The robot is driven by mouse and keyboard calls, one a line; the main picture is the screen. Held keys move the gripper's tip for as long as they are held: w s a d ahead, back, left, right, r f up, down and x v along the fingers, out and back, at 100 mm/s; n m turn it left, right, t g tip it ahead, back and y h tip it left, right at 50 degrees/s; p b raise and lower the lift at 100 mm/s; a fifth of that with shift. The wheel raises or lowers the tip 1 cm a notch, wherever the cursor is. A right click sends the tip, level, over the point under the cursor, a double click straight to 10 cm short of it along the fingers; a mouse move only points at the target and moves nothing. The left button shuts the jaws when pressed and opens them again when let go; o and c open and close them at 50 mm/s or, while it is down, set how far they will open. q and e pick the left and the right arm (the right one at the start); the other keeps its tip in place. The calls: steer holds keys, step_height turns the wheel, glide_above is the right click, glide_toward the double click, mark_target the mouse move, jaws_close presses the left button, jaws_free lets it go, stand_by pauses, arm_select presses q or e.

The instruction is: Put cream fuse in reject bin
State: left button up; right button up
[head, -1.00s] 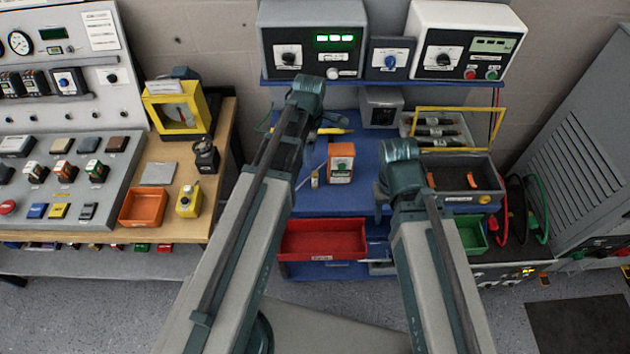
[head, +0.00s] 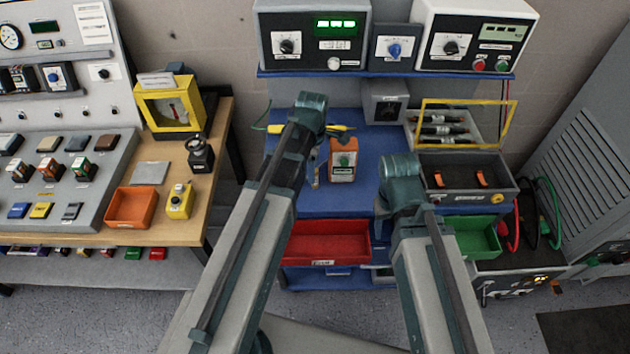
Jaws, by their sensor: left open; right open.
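A small pale upright piece (head: 314,176), which may be the cream fuse, stands on the blue bench just right of my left arm, partly hidden by it. I cannot tell its colour surely. A red bin (head: 326,243) with a white front label sits at the bench front and looks like the reject bin; it appears empty. My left gripper (head: 312,108) is open above the bench, beyond the pale piece, its fingers mostly hidden. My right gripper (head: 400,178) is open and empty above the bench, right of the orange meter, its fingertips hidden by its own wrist.
An orange meter (head: 343,160) stands mid-bench. A wooden side table (head: 216,150) is left.

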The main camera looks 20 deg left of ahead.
arm_select(q)
steer(key=f+b, duration=0.3)
steer(key=f, duration=0.1)
steer(key=shift+s+d+f, duration=0.1)
steer(key=shift+d, duration=0.25)
jaws_close()
